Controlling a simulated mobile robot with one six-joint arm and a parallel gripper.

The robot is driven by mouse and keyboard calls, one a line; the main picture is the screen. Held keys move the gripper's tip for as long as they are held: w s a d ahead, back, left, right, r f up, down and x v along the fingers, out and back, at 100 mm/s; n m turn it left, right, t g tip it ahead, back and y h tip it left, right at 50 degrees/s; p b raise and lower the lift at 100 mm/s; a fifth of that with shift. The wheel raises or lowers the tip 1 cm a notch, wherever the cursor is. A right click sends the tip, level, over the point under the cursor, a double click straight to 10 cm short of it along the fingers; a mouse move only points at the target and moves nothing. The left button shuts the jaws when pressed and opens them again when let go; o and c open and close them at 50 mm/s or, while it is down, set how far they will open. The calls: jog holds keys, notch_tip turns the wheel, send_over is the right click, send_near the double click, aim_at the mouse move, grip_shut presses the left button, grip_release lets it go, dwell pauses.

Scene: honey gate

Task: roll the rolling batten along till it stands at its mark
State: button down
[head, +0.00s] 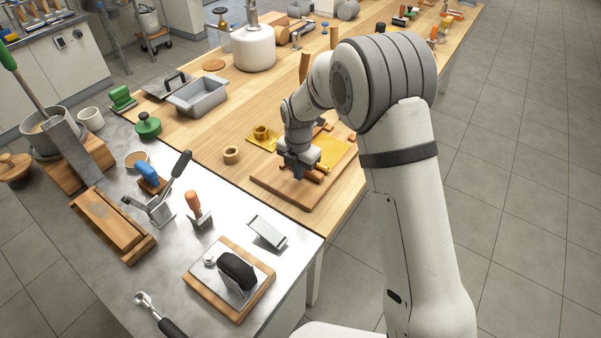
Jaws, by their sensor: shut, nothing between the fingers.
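A wooden board (283,189) lies on the wooden tabletop near its right edge, with a golden-yellow honeycomb-like sheet (333,150) on it. A reddish-brown bar (316,176), which looks like the rolling batten, lies on the board at the near side of the sheet. My gripper (298,174) is low over the board, shut and empty, beside or against the bar. I cannot tell whether they touch. The wrist and arm hide part of the bar and sheet. I cannot make out the mark.
A small wooden ring (231,155) and a yellow plate with a brass-coloured piece (261,134) lie left of the board. A grey tin (199,98) and a white jar (253,48) stand farther back. The board's near-left part is clear.

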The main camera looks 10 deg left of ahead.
jog(key=shift+s+d+f, duration=0.1)
jog(key=shift+s+f, duration=0.4)
jog(key=shift+f, duration=0.05)
jog(key=shift+w+r+p, duration=0.15)
jog(key=shift+r+p, duration=0.4)
jog(key=shift+r, duration=0.2)
notch_tip(320, 180, up, 7)
jog(key=p, duration=0.3)
jog(key=shift+w, duration=0.15)
jog(key=shift+f, duration=0.1)
